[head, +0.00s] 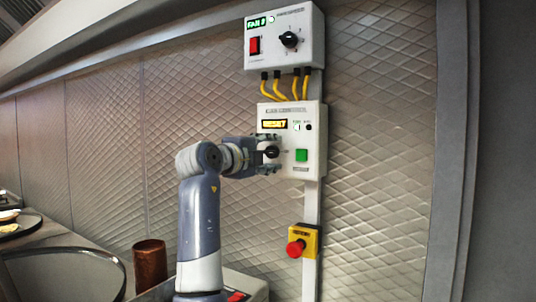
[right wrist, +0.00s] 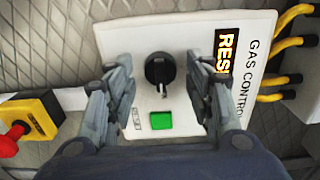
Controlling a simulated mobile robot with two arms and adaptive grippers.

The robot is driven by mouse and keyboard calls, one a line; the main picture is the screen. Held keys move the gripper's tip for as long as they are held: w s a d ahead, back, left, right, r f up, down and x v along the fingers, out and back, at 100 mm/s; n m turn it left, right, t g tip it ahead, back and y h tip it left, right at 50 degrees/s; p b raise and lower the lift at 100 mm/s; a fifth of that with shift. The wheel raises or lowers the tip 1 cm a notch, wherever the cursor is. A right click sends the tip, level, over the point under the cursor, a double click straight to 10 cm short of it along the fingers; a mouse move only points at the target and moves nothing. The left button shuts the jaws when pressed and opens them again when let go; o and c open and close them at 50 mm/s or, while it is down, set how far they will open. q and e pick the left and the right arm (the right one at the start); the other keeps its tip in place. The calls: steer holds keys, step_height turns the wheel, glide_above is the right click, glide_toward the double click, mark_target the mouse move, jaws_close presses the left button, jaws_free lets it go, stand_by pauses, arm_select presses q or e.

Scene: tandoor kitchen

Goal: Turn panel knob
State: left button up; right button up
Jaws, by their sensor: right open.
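The lower panel is a white box (head: 315,150) on the wall, and in the right wrist view (right wrist: 130,40) it reads "GAS CONTROL". Its black knob (head: 272,152) shows between my fingers, and in the right wrist view the knob (right wrist: 160,68) has its white mark toward the green button. My right gripper (head: 267,154) is open at the panel's left side. In the right wrist view its fingers (right wrist: 160,88) stand on either side of the knob, with a gap on both sides. My left gripper is not in view.
A green button (head: 301,155) sits right of the knob. Above is a second box (head: 310,50) with a red switch (head: 254,45) and its own black knob (head: 289,39), joined by yellow cables (head: 280,90). A red emergency button (head: 295,249) on a yellow box is below.

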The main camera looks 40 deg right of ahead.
steer(key=v, duration=1.2)
steer(key=shift+r, duration=0.15)
